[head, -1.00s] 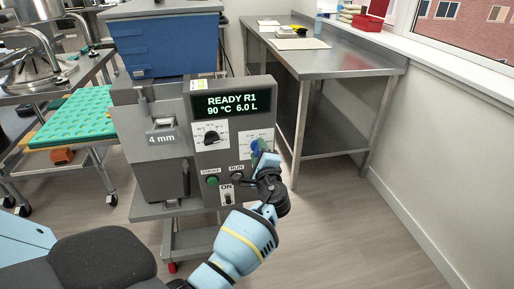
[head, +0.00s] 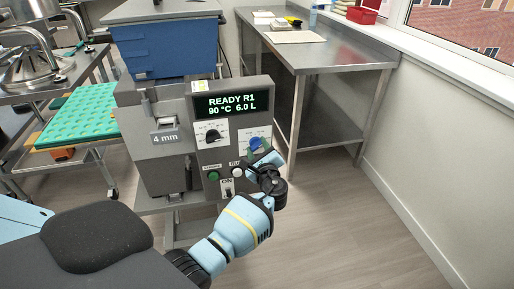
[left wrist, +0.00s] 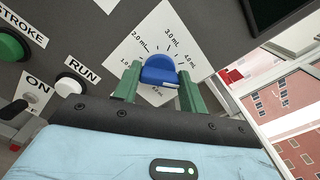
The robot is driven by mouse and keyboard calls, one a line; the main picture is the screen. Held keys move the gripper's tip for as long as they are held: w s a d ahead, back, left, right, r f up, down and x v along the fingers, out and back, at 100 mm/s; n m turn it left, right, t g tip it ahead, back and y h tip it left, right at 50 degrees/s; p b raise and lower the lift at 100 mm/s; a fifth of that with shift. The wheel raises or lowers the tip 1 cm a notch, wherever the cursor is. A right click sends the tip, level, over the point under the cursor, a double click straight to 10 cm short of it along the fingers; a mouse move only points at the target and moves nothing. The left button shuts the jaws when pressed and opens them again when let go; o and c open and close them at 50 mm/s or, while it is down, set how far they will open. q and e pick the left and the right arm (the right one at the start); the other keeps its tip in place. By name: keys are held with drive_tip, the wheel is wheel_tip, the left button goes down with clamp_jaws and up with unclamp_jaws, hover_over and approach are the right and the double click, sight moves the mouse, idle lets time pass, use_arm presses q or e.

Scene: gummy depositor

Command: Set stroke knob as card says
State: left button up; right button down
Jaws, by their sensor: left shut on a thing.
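The blue stroke knob (head: 254,142) is on the lower right of the depositor's grey front panel. It also shows in the left wrist view (left wrist: 160,70), on a white dial plate (left wrist: 150,35) marked 2.0, 3.0 and 4.0 mL, with other marks partly covered. My left gripper (head: 262,158) is at the knob. In the left wrist view its green fingers (left wrist: 160,84) stand on either side of the knob, shut on it. A small pale mark shows on the knob's lower right edge; the exact setting it points to is unclear. My right gripper is out of view.
The display (head: 232,104) reads READY R1, 90 °C, 6.0 L. A black knob (head: 212,135) sits left of the blue one. A green button (head: 213,176), the RUN button (left wrist: 70,88) and the ON switch (head: 227,187) are close below. A steel table (head: 325,55) with papers stands behind right.

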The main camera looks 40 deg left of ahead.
use_arm(q)
drive_tip(key=shift+a+r, duration=0.1)
drive_tip(key=o, duration=1)
drive_tip(key=shift+v, duration=3.95)
